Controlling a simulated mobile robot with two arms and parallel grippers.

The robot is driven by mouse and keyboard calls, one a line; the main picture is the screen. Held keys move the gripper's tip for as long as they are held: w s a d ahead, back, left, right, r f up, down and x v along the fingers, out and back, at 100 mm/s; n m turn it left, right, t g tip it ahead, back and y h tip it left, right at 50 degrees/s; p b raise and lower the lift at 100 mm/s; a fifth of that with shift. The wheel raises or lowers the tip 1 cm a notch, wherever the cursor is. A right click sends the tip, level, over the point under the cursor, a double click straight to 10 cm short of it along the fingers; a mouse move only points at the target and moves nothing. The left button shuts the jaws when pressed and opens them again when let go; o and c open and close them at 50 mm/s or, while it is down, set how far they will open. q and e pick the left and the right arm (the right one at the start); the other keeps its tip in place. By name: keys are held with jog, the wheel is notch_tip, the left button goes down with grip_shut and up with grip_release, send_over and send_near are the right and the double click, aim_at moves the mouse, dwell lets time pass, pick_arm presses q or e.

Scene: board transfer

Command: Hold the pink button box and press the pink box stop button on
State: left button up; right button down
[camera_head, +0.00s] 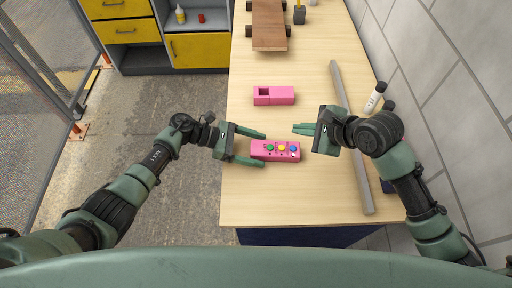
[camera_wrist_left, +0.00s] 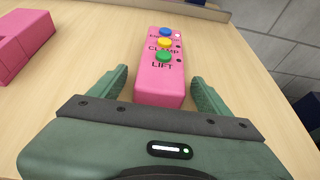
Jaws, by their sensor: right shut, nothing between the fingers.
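The pink button box (camera_head: 256,151) lies on the table with a green, a yellow and a blue button in a row. In the left wrist view the box (camera_wrist_left: 162,90) shows green by "LIFT", yellow by "CLAMP" and blue at the far end, its label partly hidden. A small pale dot sits beside the blue button and darker dots beside the others. My left gripper (camera_head: 262,149) is open, its fingers on either side of the green-button end, with a gap visible on the left in the wrist view (camera_wrist_left: 160,84). My right gripper (camera_head: 297,129) is shut and empty, above the blue-button end.
Another pink box (camera_head: 282,95) with a dark square opening lies farther back. A long grey bar (camera_head: 352,135) runs along the right side, near a white bottle (camera_head: 375,98). A brown board on wheels (camera_head: 269,25) is at the back. The wall (camera_head: 450,50) bounds the right.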

pick_arm(q)
jog(key=v, duration=1.2)
